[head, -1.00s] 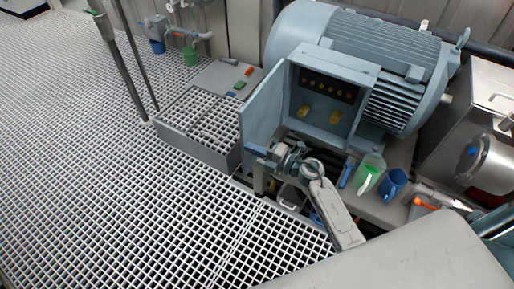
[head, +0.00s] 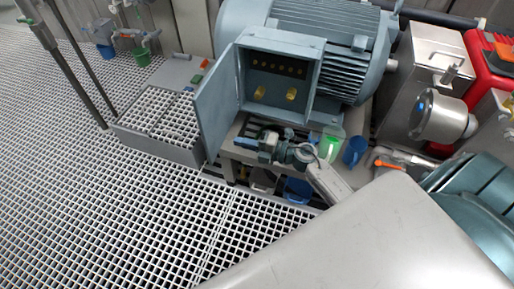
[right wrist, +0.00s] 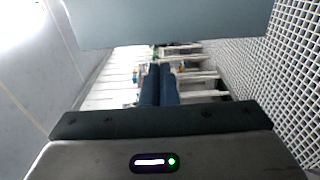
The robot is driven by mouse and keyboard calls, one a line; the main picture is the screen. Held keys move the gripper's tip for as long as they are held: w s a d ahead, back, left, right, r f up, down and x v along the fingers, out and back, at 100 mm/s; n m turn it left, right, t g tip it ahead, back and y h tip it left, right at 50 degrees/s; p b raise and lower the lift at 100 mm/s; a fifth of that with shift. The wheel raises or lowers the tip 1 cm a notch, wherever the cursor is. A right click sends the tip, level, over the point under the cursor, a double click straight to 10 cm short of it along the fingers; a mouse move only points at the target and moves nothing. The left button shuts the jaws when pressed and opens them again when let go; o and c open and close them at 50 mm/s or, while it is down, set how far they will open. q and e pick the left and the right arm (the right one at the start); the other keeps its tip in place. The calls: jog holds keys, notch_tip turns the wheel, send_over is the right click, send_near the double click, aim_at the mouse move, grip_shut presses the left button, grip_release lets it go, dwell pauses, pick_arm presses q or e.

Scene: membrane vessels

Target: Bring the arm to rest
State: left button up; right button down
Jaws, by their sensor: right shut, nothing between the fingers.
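My right arm reaches in from the lower right in the head view, and its gripper (head: 245,142) hangs in front of the bench below the open grey box. The right gripper is shut and empty. In the right wrist view its two dark blue fingers (right wrist: 158,85) lie side by side with nothing between them. No object is seen touching the fingers. My left gripper is not in view.
A grey motor (head: 330,40) and an open terminal box (head: 280,75) stand behind the arm. A green-filled container (head: 330,147) and a blue cup (head: 354,151) stand right of it. A steel vessel (head: 440,118) is farther right. Open grating (head: 90,200) lies left.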

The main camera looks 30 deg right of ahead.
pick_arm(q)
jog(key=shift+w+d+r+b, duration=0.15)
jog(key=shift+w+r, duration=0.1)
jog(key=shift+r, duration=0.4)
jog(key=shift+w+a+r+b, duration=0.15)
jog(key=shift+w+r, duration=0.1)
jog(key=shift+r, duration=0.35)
pick_arm(e)
jog(key=v, duration=0.4)
jog(key=shift+d, duration=0.2)
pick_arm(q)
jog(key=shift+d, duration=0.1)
pick_arm(e)
jog(key=shift+f, duration=0.1)
